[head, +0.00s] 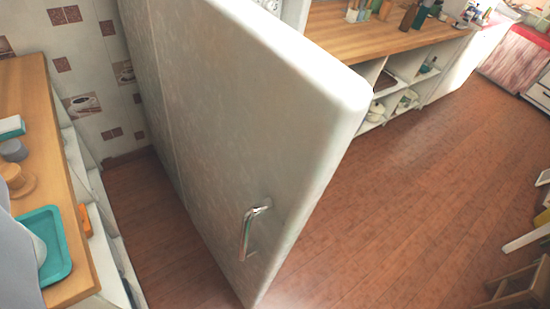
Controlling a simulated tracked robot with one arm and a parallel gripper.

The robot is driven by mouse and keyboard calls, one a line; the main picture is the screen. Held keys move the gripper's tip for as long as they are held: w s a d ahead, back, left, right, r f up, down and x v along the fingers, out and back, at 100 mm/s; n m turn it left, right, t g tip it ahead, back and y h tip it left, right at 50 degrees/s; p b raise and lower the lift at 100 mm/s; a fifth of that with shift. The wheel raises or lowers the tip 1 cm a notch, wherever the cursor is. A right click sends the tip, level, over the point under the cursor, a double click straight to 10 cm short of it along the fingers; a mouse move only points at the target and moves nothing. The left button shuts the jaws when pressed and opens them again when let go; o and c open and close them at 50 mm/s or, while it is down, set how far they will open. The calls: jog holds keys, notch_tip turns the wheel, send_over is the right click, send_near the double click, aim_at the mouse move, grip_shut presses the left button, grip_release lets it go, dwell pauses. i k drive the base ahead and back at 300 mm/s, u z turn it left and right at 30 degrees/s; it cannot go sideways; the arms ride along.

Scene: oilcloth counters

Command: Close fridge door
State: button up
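The white fridge door (230,110) fills the middle of the head view and stands out over the floor. Its outer face, on the left side, carries a metal bar handle (248,232) low in the picture. Its narrow edge and rounded corner face up and to the right. The fridge's inside is not visible, and I cannot tell how wide the door stands open. My gripper cannot be made out in this view, and nothing is seen touching the door or handle.
A wooden counter (62,185) with a teal tray (55,262) stands close on the left. A blurred grey shape (14,265) is at the left edge. Another counter (335,27) with open shelves is behind. A wooden stool (515,285) is lower right. Brown floor (420,200) is clear right of the door.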

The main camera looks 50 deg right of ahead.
aim_at(262, 119)
jog(key=z, duration=0.95)
jog(key=k, duration=0.5)
jog(key=u, duration=0.25)
jog(key=i, duration=0.45)
jog(key=z, duration=0.05)
